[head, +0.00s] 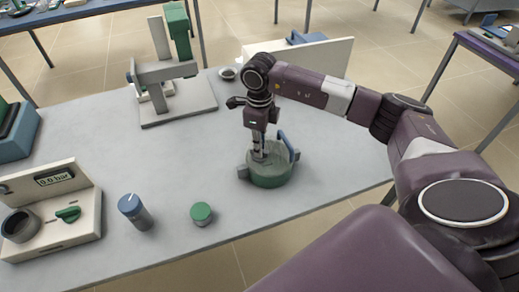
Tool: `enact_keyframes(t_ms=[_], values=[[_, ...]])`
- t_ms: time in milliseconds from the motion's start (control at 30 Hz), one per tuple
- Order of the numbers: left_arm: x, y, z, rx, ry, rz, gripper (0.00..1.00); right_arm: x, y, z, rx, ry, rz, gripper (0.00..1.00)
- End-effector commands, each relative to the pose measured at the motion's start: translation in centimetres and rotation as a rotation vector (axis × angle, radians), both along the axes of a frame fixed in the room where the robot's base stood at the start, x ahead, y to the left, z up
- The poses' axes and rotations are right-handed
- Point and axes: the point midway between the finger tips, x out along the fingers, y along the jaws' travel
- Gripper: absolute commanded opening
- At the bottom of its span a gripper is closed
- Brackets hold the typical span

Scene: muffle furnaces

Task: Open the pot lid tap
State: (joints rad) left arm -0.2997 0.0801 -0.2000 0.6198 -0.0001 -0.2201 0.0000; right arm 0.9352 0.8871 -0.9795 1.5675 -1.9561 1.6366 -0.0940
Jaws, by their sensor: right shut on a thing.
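A low green pot (271,178) stands on the grey table with a greyish lid on top (276,154). A blue handle (288,146) rises from the right side of the lid. My right gripper (259,155) points straight down over the left part of the lid. Its fingers are shut on a small part there, which seems to be the lid tap. The fingers mostly hide this part, so I cannot tell how far it is turned. My left gripper is out of view.
A gauge unit reading 0.0 bar (55,178) with a green knob (68,213) stands at the left. A press-like stand (177,99) is behind. The table between is clear.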

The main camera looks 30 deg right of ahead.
Motion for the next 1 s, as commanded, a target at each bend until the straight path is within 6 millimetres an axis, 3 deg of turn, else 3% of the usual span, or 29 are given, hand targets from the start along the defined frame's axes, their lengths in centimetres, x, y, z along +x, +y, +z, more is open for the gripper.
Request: enact_keyframes(t_ms=[600,1000], values=[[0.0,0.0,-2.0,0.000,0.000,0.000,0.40,0.1,0.0,0.0,0.001,-0.004,-0.576,0.00],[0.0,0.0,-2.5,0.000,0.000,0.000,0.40,0.1,0.0,0.1,0.001,-0.004,-0.825,0.00]])
